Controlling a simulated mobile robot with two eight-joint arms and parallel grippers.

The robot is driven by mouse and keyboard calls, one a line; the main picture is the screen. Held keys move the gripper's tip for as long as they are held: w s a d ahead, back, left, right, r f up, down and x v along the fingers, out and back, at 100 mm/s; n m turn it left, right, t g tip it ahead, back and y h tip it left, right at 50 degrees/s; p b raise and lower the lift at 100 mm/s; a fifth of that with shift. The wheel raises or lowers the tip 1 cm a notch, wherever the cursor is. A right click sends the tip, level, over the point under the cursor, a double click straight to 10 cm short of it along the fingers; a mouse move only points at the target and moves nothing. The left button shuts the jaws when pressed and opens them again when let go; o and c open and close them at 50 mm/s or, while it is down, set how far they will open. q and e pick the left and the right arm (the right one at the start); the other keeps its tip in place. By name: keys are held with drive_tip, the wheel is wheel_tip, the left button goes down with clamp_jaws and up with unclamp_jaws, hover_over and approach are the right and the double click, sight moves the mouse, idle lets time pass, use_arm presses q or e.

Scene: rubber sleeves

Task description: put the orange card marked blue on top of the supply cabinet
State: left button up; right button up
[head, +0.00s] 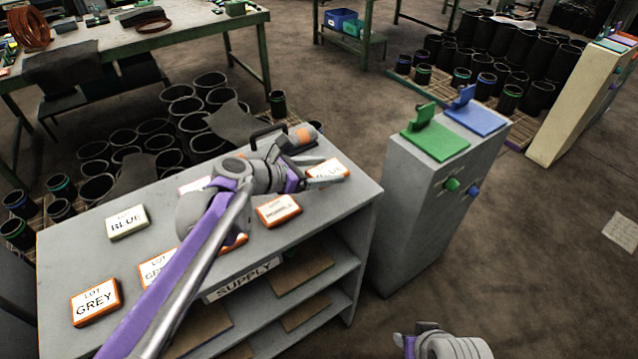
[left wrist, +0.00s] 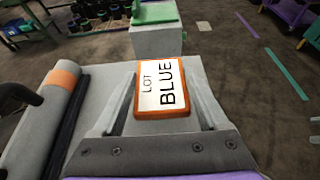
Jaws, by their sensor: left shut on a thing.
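The orange-edged card marked LOT BLUE (left wrist: 163,87) is between the fingers of my left gripper (left wrist: 160,100), which is shut on it. In the head view that card (head: 328,167) is at the right end of the grey supply cabinet's top (head: 352,198). I cannot tell whether it touches the top. My left gripper (head: 322,172) reaches across the cabinet from the left. A grey part of my right arm shows at the bottom edge of the head view; its fingers are not clear.
Other cards lie on the cabinet top: a pale-edged BLUE one (head: 127,222), an orange GREY one (head: 95,302), and an orange one (head: 279,211) near my arm. A grey pedestal with green (head: 437,140) and blue (head: 477,118) holders stands to the right, across a gap.

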use_arm(q)
drive_tip(key=shift+f, duration=2.1)
drive_tip(key=shift+b, duration=0.3)
drive_tip(key=o, duration=1.3)
drive_tip(key=shift+f, duration=0.1)
drive_tip(key=shift+c, duration=0.2)
drive_tip(key=shift+r, duration=0.2)
drive_tip(key=v, duration=1.2)
drive_tip(key=shift+p, duration=0.35)
